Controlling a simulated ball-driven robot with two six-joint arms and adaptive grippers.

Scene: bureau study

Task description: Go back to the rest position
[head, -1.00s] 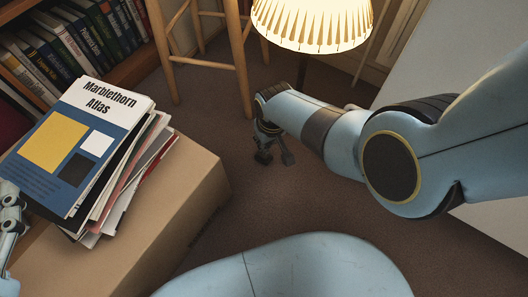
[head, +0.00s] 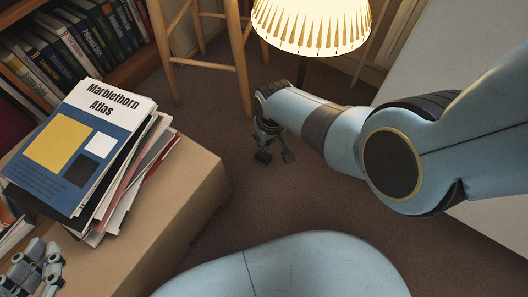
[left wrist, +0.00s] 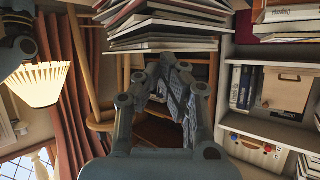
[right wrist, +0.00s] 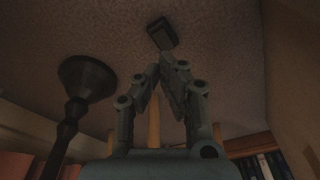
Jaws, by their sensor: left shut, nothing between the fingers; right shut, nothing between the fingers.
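My left gripper (head: 32,268) is at the lower left of the head view, beside the cardboard box and apart from the book stack. It is shut and empty; in the left wrist view its fingers (left wrist: 168,70) point toward a pile of books. My right gripper (head: 275,156) hangs low over the brown carpet, in front of the stool and below the lamp. It is shut and empty too; the right wrist view shows its fingers (right wrist: 162,62) in dim light.
A cardboard box (head: 150,235) at left carries a stack of books topped by the Marblethorn Atlas (head: 75,145). A wooden stool (head: 240,65), a lit pleated lamp (head: 312,22) and a bookcase (head: 130,62) stand behind. Open carpet (head: 245,205) lies between box and right arm.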

